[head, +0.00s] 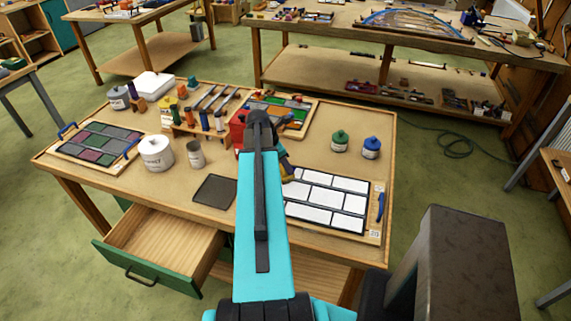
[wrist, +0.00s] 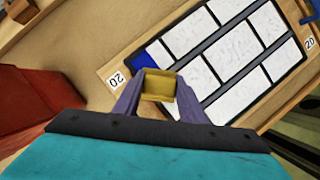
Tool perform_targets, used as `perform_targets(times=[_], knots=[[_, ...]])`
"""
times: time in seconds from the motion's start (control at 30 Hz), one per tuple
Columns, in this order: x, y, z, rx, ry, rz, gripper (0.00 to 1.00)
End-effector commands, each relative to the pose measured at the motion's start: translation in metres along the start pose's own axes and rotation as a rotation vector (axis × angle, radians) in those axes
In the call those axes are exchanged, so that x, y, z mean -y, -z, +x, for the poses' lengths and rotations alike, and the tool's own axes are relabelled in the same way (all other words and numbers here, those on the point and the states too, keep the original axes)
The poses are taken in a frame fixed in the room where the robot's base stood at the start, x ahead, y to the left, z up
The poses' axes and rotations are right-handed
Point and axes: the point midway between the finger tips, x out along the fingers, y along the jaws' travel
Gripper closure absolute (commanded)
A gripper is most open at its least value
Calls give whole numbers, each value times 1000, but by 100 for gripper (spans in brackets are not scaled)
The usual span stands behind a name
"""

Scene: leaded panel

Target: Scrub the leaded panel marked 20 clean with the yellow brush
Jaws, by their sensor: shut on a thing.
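The leaded panel marked 20 (head: 333,202) lies at the table's front right. Its panes look white and cloudy, with dark lead lines between them. In the wrist view the panel (wrist: 240,45) shows one blue, clear-looking patch at the corner nearest the brush. My gripper (wrist: 160,84) is shut on the yellow brush (wrist: 159,90). The brush is over or at that panel corner; I cannot tell whether it touches the glass. In the head view my arm hides part of the gripper and the panel's left edge, and the brush (head: 289,178) shows only in part.
A red container (head: 238,128) stands left of my gripper. Green (head: 340,141) and blue (head: 371,148) lidded jars stand behind the panel. A dark flat pad (head: 214,191), a white tub (head: 157,153) and another panel (head: 100,142) lie further left. A drawer (head: 165,245) stands open in front.

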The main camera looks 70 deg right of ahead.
Motion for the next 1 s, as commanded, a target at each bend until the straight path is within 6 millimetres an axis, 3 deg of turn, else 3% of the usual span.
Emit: perform_targets(times=[0.6, 1.0], knots=[[20, 18, -8, -1, 0, -1, 81], [21, 20, -9, 0, -1, 0, 81]])
